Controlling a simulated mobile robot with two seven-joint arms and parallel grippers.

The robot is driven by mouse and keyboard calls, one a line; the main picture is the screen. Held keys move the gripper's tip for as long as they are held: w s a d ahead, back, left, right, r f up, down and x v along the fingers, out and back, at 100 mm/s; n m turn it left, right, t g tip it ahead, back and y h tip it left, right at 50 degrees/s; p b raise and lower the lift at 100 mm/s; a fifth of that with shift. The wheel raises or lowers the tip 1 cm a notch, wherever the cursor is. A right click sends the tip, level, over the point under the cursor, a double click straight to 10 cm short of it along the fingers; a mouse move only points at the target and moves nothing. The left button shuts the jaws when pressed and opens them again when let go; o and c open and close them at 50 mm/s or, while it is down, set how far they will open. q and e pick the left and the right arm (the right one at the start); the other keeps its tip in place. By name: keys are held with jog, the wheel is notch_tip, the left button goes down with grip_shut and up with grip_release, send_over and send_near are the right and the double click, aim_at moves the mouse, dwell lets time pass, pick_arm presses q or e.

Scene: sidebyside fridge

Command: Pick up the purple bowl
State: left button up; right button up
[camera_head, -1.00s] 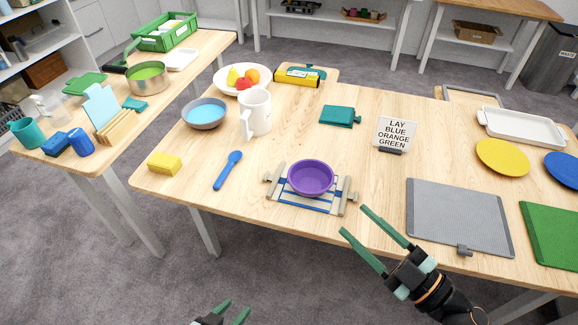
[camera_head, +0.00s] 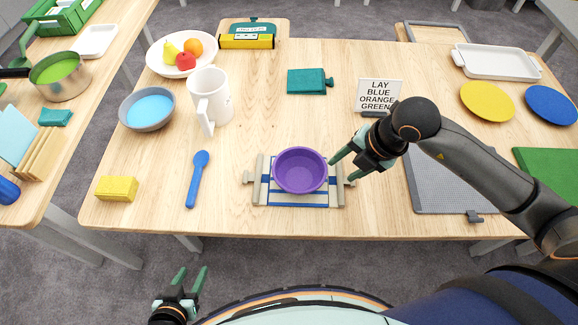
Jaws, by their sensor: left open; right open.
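The purple bowl (camera_head: 300,170) stands upright on a small rack with beige side bars and blue stripes (camera_head: 292,199), near the table's front edge. My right gripper (camera_head: 344,168) comes in from the right, open and empty, with its fingertips close to the bowl's right rim. I cannot tell whether a fingertip touches the rim. My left gripper (camera_head: 188,280) is open and empty, low in front of the table, away from the bowl.
A blue spoon (camera_head: 198,180) and a yellow sponge (camera_head: 117,188) lie left of the bowl. A white mug (camera_head: 212,95) and a sign (camera_head: 379,95) stand behind it. A grey mat (camera_head: 440,185) lies under my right arm.

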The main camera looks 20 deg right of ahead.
aim_at(322, 181)
jog(key=shift+a+x, duration=0.25)
jog(key=shift+x, duration=2.65)
jog(key=shift+a+x, duration=0.2)
jog(key=shift+x, duration=2.7)
jog(key=shift+r, duration=0.15)
jog(key=shift+s, duration=0.1)
jog(key=shift+c, duration=0.2)
grip_shut()
